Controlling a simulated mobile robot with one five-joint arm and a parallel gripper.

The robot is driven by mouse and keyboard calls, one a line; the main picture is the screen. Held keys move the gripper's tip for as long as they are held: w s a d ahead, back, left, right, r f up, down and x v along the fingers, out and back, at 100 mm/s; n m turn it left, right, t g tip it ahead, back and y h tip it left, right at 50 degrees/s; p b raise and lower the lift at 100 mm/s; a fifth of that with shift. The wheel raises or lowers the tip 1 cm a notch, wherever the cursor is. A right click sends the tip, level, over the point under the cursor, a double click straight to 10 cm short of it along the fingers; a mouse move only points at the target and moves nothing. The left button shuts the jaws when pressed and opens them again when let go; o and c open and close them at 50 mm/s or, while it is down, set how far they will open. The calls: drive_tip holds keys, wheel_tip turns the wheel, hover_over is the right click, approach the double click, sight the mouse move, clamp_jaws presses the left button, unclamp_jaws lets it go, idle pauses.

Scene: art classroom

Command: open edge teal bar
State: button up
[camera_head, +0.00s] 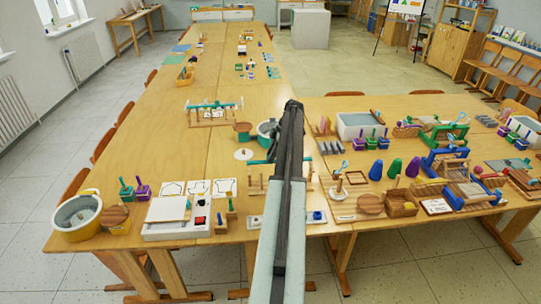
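A teal bar (214,104) lies across the top of a small wooden rack (209,122) left of my arm, on the long table. A second teal bar (256,162) shows on a wooden stand just left of my arm, and my arm covers its middle. I cannot tell which one is the edge bar. My arm rises from the bottom middle, and its dark far end, where my gripper (293,106) is, appears over the table. The fingers are too small and dark to read, and I see nothing held.
The wooden tables (221,60) form an L and are crowded on the right with blue and green frames (444,160), purple and green cones and trays. Bare tabletop lies left of the rack.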

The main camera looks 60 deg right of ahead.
drive_tip(key=p+v, duration=0.6)
drive_tip(key=v, duration=0.1)
drive_tip(key=shift+r+p, duration=0.35)
drive_tip(key=shift+p, duration=0.05)
drive_tip(key=shift+d, duration=0.1)
